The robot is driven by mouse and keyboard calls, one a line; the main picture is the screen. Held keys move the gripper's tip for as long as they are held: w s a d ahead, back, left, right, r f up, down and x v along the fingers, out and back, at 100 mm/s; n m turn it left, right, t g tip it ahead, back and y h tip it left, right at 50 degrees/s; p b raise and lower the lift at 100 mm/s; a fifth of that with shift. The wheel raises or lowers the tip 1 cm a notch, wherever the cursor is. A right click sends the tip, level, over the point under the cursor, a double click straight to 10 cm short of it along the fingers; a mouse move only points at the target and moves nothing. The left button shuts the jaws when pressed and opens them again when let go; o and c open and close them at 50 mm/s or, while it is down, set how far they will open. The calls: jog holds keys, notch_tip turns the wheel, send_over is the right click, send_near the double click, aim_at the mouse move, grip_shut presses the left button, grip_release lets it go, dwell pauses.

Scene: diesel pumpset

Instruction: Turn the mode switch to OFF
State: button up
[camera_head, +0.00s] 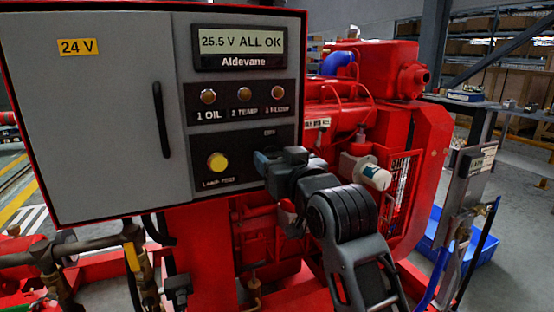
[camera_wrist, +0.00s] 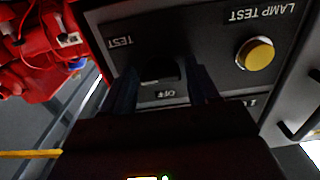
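The mode switch (camera_wrist: 160,72) is a dark knob on the black lower panel, seen upside down in the wrist view. An OFF label (camera_wrist: 166,94) is beside it and a TEST label (camera_wrist: 120,41) is near the panel corner. My gripper (camera_wrist: 165,78) has its two dark fingers on either side of the knob, with apparent gaps. In the head view my gripper (camera_head: 263,163) is at the right part of the lower panel and hides the switch. The knob's exact pointing direction is too dark to tell.
A yellow lamp test button (camera_head: 217,162) is left of my gripper in the head view. Above are three indicator lamps (camera_head: 244,95) and a display reading 25.5 V ALL OK (camera_head: 241,41). A grey cabinet door (camera_head: 100,130) with a black handle is at left; red engine parts (camera_head: 410,80) are at right.

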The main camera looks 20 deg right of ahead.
jog(key=c, duration=0.8)
jog(key=shift+n, duration=0.3)
jog(key=shift+n+p, duration=2.35)
jog(key=shift+n, duration=6.05)
